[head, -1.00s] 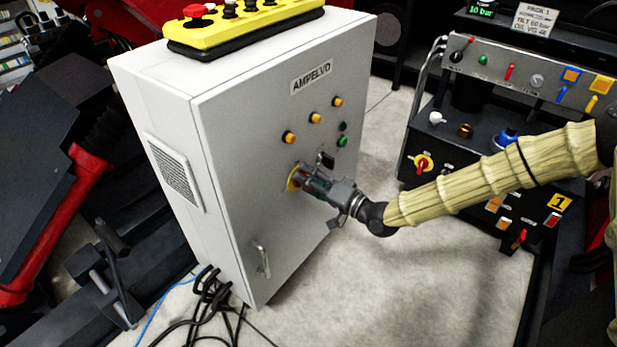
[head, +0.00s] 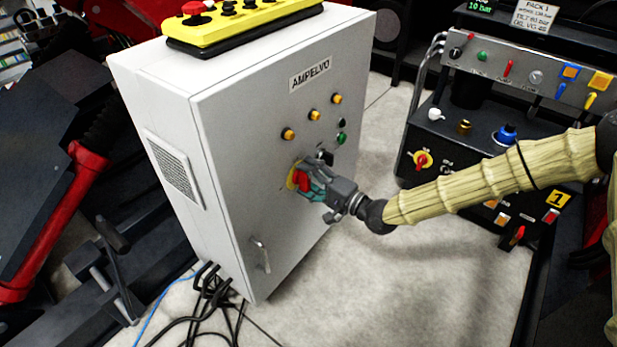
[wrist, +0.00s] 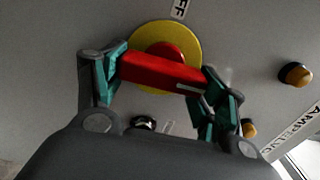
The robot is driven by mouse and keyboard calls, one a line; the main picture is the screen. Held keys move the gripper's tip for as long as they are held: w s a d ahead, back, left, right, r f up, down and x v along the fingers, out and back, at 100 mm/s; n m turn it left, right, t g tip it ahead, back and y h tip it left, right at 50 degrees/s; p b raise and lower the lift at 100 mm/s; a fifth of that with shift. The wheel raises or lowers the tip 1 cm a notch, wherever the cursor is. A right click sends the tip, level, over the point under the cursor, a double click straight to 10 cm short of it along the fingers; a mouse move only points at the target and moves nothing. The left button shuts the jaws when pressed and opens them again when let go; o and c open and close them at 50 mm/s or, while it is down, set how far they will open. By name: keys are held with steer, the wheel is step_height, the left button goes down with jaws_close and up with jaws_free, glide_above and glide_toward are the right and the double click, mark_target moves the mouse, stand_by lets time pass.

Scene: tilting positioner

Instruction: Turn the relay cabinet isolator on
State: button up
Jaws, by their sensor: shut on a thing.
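The relay cabinet (head: 230,150) is a white box labelled AMPELVO. In the wrist view the red handle (wrist: 160,73) crosses the yellow plate (wrist: 188,42), tilted slightly down to the right. My gripper (head: 310,183) is at the door, shut on the handle; the wrist view shows one finger of my gripper (wrist: 162,76) at each end of the bar. A label with "FF" readable (wrist: 180,8) is beside the plate. The rest of the isolator's marking is hidden or out of view.
A door handle (head: 261,255) is below. A yellow control box (head: 245,25) lies on top. A hydraulic panel (head: 520,75) stands at right. Black cables (head: 215,300) lie on the floor.

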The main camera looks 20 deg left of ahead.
steer(key=o, duration=1)
steer(key=v, duration=1.2)
